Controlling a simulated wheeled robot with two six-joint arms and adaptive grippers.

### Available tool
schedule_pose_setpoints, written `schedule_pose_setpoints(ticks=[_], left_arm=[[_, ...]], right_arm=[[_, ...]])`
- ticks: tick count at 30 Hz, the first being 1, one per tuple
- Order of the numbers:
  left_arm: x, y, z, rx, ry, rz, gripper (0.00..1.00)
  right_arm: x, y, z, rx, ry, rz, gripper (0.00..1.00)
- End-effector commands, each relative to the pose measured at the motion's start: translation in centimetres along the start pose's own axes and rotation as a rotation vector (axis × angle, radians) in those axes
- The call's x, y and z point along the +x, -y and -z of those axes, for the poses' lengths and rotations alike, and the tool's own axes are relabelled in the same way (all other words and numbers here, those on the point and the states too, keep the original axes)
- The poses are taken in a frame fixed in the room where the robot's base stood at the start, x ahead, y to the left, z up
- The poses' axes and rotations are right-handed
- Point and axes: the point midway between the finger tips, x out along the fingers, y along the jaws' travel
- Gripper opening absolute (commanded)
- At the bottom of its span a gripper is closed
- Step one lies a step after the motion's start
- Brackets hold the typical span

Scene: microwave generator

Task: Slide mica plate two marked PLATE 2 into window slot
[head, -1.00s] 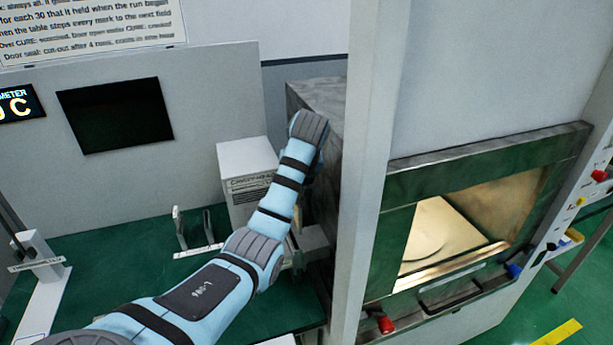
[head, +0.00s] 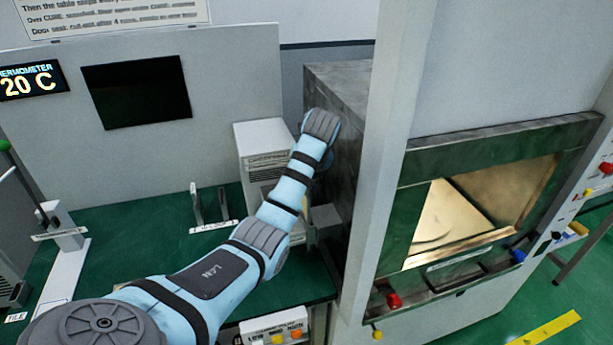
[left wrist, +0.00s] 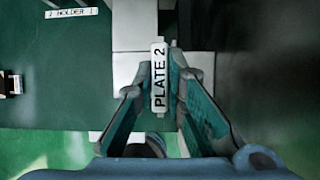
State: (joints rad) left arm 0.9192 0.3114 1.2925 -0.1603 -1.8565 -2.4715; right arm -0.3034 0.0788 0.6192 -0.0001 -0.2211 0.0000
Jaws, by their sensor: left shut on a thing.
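Mica plate two (left wrist: 159,78) is a narrow upright strip in the left wrist view with the label PLATE 2 facing me. My left gripper (left wrist: 160,66) is shut on it, one finger on each side. Below the plate are pale blocks (left wrist: 135,28); I cannot tell which part is the window slot or whether the plate touches it. In the head view my left arm reaches over the green bench beside the grey metal cabinet; its fingers and the plate are mostly hidden there. My right gripper is not in view.
A white vented box (head: 262,140) stands close to my left wrist, left of the metal cabinet (head: 340,95). A small upright holder (head: 222,205) is on the bench (head: 130,245). The lit oven chamber (head: 450,215) is at right. A control box (head: 275,328) is at the front.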

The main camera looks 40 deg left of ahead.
Motion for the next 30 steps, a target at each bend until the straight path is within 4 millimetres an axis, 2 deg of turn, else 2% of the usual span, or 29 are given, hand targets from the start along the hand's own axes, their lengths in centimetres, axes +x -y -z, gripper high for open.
schedule_pose_setpoints(ticks=[30], left_arm=[[0.16,0.72,-0.32,0.002,-0.004,-0.003,0.00]], right_arm=[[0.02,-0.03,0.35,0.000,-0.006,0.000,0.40]])
